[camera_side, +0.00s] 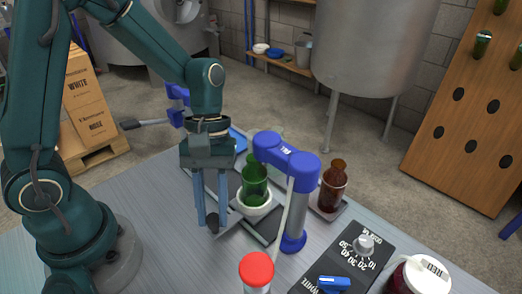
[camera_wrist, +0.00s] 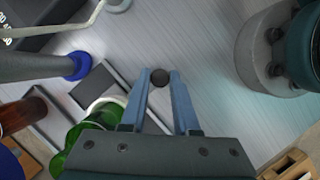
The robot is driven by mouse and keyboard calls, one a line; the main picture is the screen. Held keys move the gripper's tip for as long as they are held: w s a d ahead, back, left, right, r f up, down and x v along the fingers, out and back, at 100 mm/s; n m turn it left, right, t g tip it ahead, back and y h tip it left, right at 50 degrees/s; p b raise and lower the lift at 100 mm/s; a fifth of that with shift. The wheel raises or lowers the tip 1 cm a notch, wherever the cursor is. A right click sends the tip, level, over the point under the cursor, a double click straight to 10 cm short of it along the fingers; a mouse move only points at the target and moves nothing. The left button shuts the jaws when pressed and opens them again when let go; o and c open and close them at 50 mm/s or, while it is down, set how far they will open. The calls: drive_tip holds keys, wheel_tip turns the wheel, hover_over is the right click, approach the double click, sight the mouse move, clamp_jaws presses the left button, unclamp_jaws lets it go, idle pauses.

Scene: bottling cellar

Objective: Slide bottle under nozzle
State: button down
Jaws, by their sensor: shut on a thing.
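A green bottle (camera_side: 255,180) stands upright in a white round holder (camera_side: 254,205), under the blue arm of the filling stand (camera_side: 287,158). The nozzle tip itself is hard to make out. In the wrist view the green bottle (camera_wrist: 82,137) is at lower left, partly hidden by my gripper body. My gripper (camera_side: 211,222) points down to the left of the bottle, apart from it. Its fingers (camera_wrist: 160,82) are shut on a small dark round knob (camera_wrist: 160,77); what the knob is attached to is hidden.
A brown bottle (camera_side: 332,187) stands on a small tray right of the stand. A red-capped container (camera_side: 257,270), a dial panel (camera_side: 362,247), a blue object (camera_side: 334,283) and a white-lidded jar (camera_side: 420,275) are at the front. The tabletop left of my gripper is clear.

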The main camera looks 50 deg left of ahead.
drive_tip(key=shift+d, duration=0.1)
drive_tip(key=c, duration=0.6)
unclamp_jaws()
drive_tip(key=shift+c, duration=0.2)
drive_tip(key=shift+r, duration=0.1)
drive_tip(key=shift+v, duration=2.55)
